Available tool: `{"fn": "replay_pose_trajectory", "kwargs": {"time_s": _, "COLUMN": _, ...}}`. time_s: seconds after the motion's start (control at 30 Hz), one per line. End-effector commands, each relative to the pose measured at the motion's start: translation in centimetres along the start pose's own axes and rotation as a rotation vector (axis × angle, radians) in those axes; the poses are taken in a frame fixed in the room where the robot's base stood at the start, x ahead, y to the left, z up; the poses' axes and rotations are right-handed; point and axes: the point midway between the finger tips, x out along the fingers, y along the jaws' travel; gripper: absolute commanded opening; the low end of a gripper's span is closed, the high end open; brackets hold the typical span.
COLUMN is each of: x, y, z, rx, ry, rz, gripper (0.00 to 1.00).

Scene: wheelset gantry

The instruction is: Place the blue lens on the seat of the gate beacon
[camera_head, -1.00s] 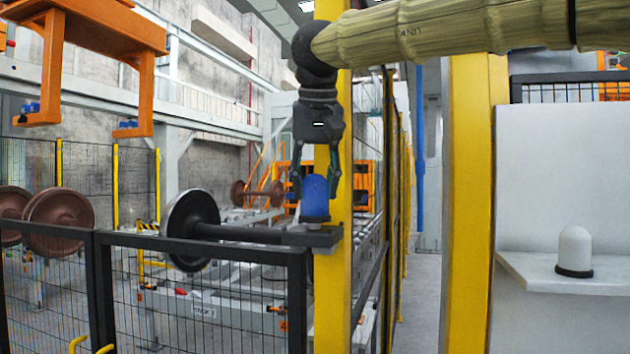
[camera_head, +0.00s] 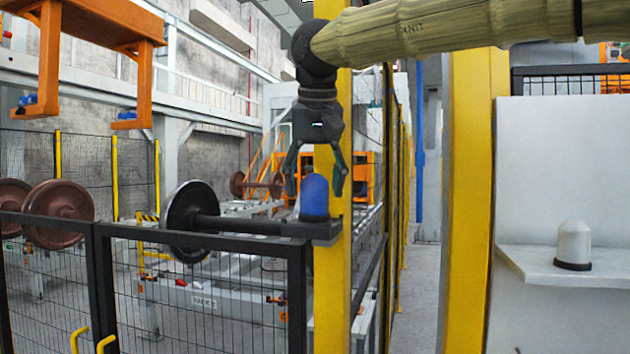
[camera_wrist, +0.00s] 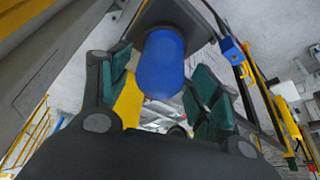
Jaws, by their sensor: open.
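The blue lens (camera_head: 314,197) stands upright on a small dark bracket (camera_head: 322,232) at the yellow post, by the end of the dark fence rail. Its base meets the bracket; the seat itself is hidden under it. My gripper (camera_head: 316,188) is open above and around the top of the lens, its fingers spread to either side and apart from it. In the wrist view the blue lens (camera_wrist: 164,63) shows between the two green-padded fingers, with a gap on each side.
A white lens (camera_head: 574,245) with a dark base stands on a white shelf (camera_head: 520,262) at the right. The yellow post (camera_head: 330,300) stands right behind the bracket. A black mesh fence (camera_head: 205,290) fills the lower left, with wheelsets (camera_head: 192,215) beyond it.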

Motion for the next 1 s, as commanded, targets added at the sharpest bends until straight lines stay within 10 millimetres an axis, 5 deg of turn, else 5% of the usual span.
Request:
{"fn": "replay_pose_trajectory", "kwargs": {"time_s": 0.17, "x": -1.1, "y": -0.1, "z": -0.1, "rx": 0.0, "ry": 0.002, "rz": -0.002, "gripper": 0.63}}
{"fn": "replay_pose_trajectory", "kwargs": {"time_s": 0.7, "x": -10.2, "y": -0.1, "z": -0.1, "rx": 0.0, "ry": 0.001, "rz": -0.001, "gripper": 0.63}}
{"fn": "replay_pose_trajectory", "kwargs": {"time_s": 1.0, "x": -12.2, "y": 0.0, "z": -0.1, "rx": 0.0, "ry": 0.001, "rz": 0.001, "gripper": 0.63}}
